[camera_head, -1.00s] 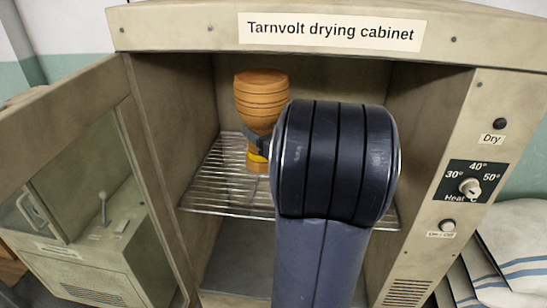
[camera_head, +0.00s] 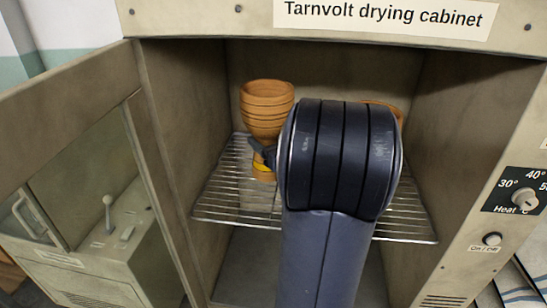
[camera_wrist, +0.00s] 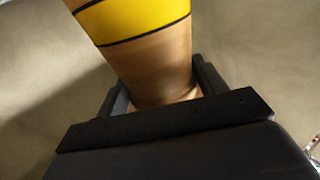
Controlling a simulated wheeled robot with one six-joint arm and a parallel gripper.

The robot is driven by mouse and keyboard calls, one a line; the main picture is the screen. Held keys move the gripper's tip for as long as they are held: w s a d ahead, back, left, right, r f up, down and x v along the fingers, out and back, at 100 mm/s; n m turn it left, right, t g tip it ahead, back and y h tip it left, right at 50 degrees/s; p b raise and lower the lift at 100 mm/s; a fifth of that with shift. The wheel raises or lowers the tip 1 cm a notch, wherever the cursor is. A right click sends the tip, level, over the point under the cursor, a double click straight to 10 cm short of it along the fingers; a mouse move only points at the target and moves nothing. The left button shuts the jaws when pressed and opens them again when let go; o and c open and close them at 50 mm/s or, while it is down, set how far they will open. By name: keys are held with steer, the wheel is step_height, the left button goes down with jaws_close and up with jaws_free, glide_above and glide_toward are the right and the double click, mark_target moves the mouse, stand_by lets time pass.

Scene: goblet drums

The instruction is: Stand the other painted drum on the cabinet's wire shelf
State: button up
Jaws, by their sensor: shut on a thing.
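A painted wooden goblet drum (camera_head: 267,108) with a ribbed orange-brown bowl and a yellow band stands upright at the left of the cabinet's wire shelf (camera_head: 220,190). My gripper (camera_head: 261,153) is shut on its narrow part, just above the yellow band in the head view. In the wrist view, the drum (camera_wrist: 150,60) sits between both fingers, with its yellow band beyond them. I cannot tell whether its foot touches the wires. A second orange-brown drum (camera_head: 396,110) shows only as a rim at the right, mostly hidden behind my arm.
The drying cabinet (camera_head: 160,120) is open, with its windowed door (camera_head: 60,120) swung out to the left. The heat dial (camera_head: 524,198) is on the right panel. My arm enters through the front and covers the middle of the shelf.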

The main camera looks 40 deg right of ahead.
steer(key=shift+f+b, duration=0.4)
steer(key=shift+f, duration=1.55)
steer(key=shift+f, duration=0.2)
steer(key=o, duration=1.4)
steer(key=shift+o, duration=0.2)
steer(key=shift+r, duration=0.15)
steer(key=shift+s, duration=0.25)
steer(key=s+a, duration=0.1)
steer(key=s, duration=1)
steer(key=shift+s, duration=0.25)
